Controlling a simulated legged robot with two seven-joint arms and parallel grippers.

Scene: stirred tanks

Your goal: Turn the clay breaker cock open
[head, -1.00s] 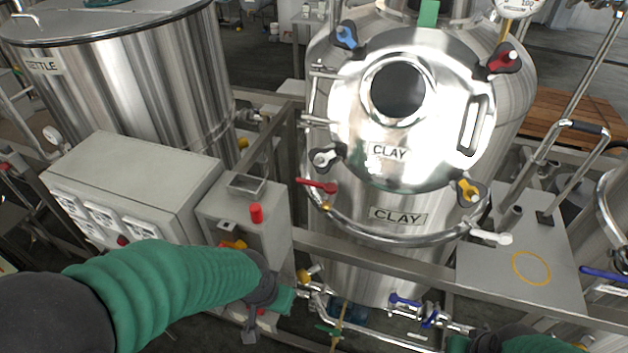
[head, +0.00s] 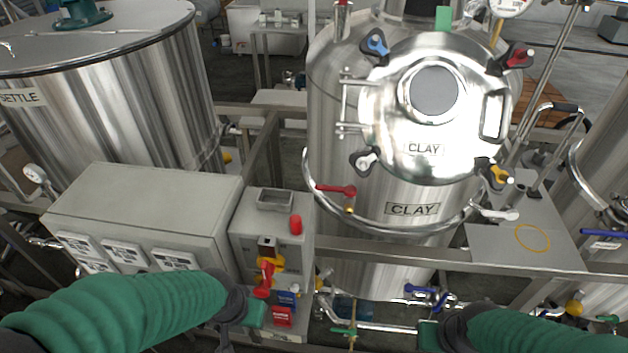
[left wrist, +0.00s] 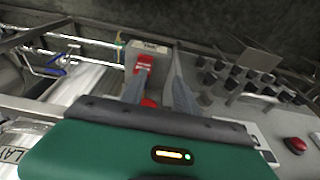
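A red handle (head: 265,278) on a yellow base sits on the front of the grey box left of the clay tank (head: 345,255). Another red lever (head: 337,190) is on the tank's lower left rim. Neither carries a label I can read as the breaker cock. My left gripper (head: 255,312) is low beside the box; its fingers are hidden in the head view. In the left wrist view its two fingers (left wrist: 157,68) stand apart, with a red part (left wrist: 143,72) showing between or beyond them. Contact cannot be told. My right gripper (head: 428,333) is at the bottom edge, fingers unseen.
A red button (head: 296,224) tops the grey box. Blue and red labels (head: 283,317) are low on its front. A larger cabinet (head: 150,205) stands left. A steel rail (head: 390,257) crosses before the tank, with blue-handled pipework (head: 425,295) below.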

